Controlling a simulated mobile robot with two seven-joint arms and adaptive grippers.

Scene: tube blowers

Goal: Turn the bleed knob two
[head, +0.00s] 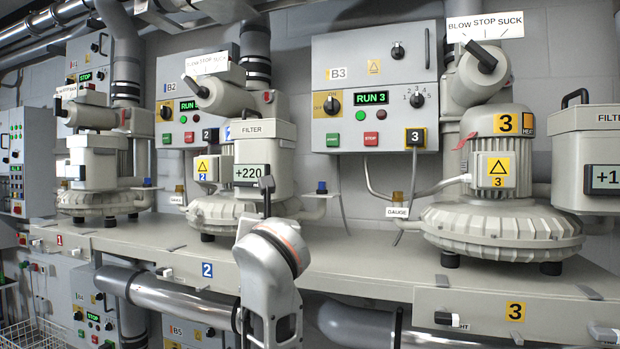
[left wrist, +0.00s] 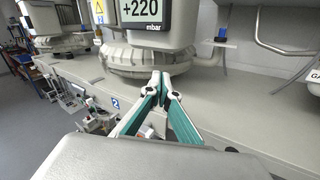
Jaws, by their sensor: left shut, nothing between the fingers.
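Blower two (head: 228,208), with a blue 2 on the shelf front below it, stands left of centre in the head view. Its filter box has a +220 display (head: 248,175), also seen in the left wrist view (left wrist: 143,12). A small blue knob-like part (head: 321,187) stands on a bracket right of it; it also shows in the left wrist view (left wrist: 221,35). I read no bleed label. My left gripper (left wrist: 161,77) is shut and empty, in front of blower two, left of the blue part and apart from it. My right gripper is not in view.
Blower three (head: 502,232) stands right, with a gauge label (head: 397,212) and bent pipe left of it. Control box B3 (head: 375,90) reads RUN 3. The grey shelf (head: 365,258) is clear between the blowers. A thick pipe (head: 170,298) runs below it.

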